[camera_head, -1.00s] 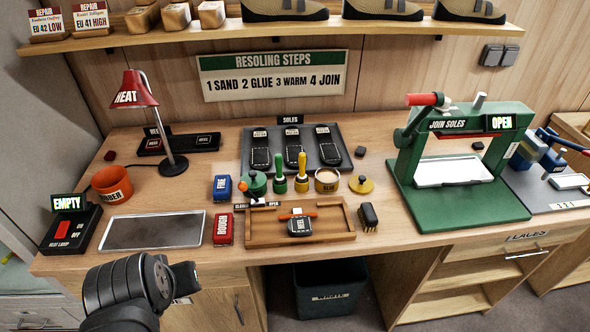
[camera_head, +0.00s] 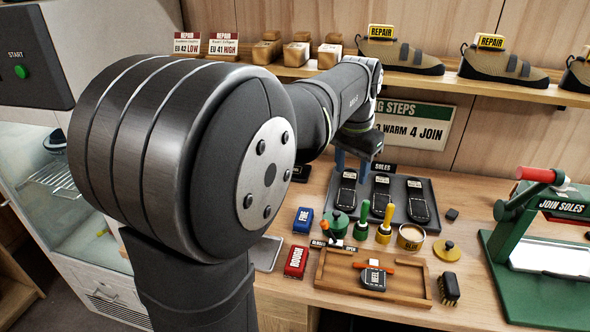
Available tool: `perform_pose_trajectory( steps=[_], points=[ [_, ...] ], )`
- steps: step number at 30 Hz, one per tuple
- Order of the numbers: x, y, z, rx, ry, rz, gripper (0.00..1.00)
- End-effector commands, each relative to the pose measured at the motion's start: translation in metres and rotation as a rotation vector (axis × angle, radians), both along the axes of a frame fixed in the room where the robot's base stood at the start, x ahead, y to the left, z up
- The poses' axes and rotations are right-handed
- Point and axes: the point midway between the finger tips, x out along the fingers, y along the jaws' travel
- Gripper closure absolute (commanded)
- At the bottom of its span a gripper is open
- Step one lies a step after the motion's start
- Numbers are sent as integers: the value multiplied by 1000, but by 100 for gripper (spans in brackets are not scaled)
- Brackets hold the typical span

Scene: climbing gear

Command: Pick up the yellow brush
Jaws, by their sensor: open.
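The yellow brush (camera_head: 386,222) stands upright on the workbench, its handle up, just left of the round glue tin. A similar green brush (camera_head: 362,218) stands close on its left. My gripper (camera_head: 357,168) hangs at the end of my outstretched arm, over the back of the bench near the sole tray. It is open, with its fingers pointing down, and nothing shows between them. It is apart from the yellow brush, above and to the left of it in the picture. My arm's large joint covers much of the left side of the view.
The glue tin (camera_head: 410,237) and a yellow lid (camera_head: 446,250) are right of the brushes. The sole tray (camera_head: 447,232) is behind them. A wooden tray (camera_head: 420,298) holding a heel piece is in front. A green press (camera_head: 545,285) stands at the right.

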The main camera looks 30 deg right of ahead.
Motion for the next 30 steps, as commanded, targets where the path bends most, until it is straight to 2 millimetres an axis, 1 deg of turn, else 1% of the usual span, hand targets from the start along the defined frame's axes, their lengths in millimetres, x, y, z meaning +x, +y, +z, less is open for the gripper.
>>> perform_pose_trajectory(
  steps=[1, 3, 6, 9, 12, 16, 19, 30],
  points=[
    [-3, -23, -4, 21, 10, -43, 54],
    [-8, -50, -7, 45, 20, -97, 54],
    [-16, -83, -14, 76, 33, -163, 54],
    [-24, -106, -20, 101, 42, -213, 54],
    [-29, -120, -23, 114, 47, -245, 54],
    [-32, -127, -29, 123, 50, -260, 54],
    [-32, -127, -43, 125, 52, -261, 54],
    [-32, -126, -122, 124, 52, -259, 54]
  ],
)
